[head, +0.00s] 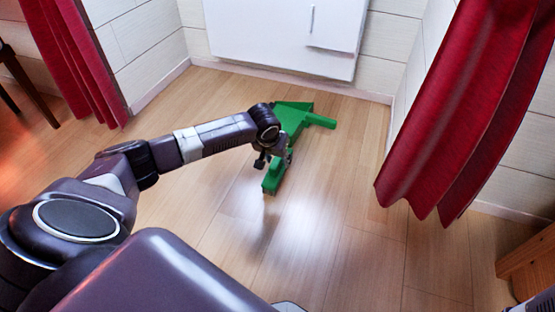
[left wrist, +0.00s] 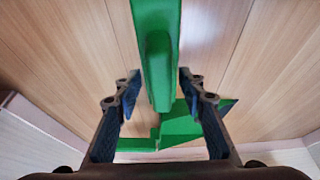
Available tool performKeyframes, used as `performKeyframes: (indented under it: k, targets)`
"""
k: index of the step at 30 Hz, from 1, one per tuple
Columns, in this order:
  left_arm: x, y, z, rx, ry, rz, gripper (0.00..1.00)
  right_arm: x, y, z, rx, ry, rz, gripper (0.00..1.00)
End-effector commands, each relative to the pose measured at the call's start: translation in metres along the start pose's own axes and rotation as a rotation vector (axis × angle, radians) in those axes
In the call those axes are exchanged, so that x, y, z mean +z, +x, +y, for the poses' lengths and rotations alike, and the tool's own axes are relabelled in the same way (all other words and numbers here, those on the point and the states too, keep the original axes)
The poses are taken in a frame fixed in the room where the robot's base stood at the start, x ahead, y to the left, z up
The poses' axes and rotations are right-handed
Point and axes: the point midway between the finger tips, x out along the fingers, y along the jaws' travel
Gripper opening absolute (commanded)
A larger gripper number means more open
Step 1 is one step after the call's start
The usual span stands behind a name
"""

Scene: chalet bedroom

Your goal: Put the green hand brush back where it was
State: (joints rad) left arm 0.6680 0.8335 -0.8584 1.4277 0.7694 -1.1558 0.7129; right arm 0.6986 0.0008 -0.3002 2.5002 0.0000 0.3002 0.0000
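The green hand brush (head: 271,183) is low over or on the wood floor; I cannot tell whether it touches it. In the left wrist view its long green body (left wrist: 158,60) runs from the top edge down between my fingers. My left gripper (head: 272,160) is open around it, with a finger on each side and a visible gap to both. It also shows in the left wrist view (left wrist: 159,90). Other green parts (head: 292,115), wide and flat with a bar at the right, lie beyond the gripper; their join with the brush is hidden. My right gripper is not visible.
A white panel (head: 280,35) is on the back wall. Red curtains hang at the left (head: 75,60) and the right (head: 475,110). A wooden piece (head: 530,262) stands at the lower right. The floor (head: 340,200) around the brush is clear.

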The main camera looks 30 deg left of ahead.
Motion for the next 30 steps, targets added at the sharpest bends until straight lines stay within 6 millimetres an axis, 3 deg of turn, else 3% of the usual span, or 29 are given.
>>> performKeyframes:
  k: [6,16,22,30]
  targets:
    - [-0.004,-0.043,-0.001,-0.001,0.000,0.002,0.37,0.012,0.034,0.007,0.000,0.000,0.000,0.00]
    - [-0.003,-0.096,0.000,0.000,0.000,0.001,0.37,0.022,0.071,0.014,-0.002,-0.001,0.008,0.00]
    - [-0.001,-0.111,-0.001,-0.001,-0.001,0.000,0.37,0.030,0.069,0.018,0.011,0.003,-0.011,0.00]
    - [-0.001,-0.114,0.000,0.000,-0.001,0.001,0.37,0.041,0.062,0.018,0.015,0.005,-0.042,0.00]
